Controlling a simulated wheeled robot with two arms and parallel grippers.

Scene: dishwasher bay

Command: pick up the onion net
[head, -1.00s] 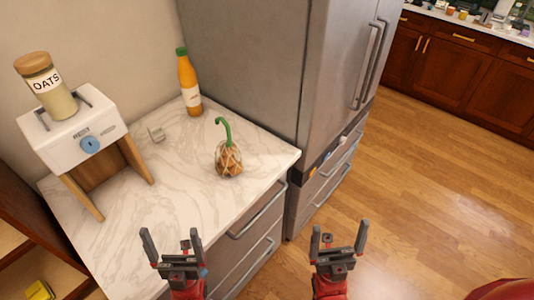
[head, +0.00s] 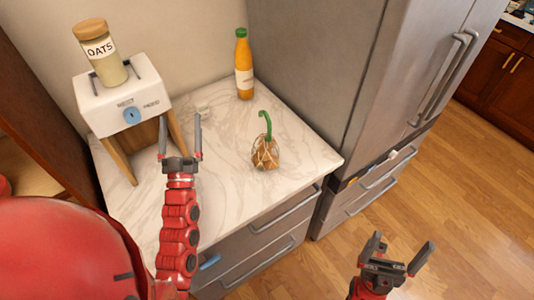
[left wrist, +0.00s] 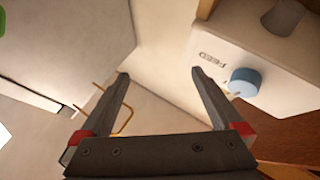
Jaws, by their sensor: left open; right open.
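The onion net (head: 265,152) stands on the marble counter, a net of brown onions with a green loop handle sticking up. My left gripper (head: 180,138) is open and empty, over the counter to the left of the net and in front of the white feeder box. My right gripper (head: 402,255) is open and empty, low at the right, over the wood floor and away from the net.
A white box on wooden legs (head: 115,105) with a blue knob, also in the left wrist view (left wrist: 235,60), carries an oats jar (head: 101,55). An orange bottle (head: 243,68) stands behind the net. The fridge (head: 330,80) stands to the right.

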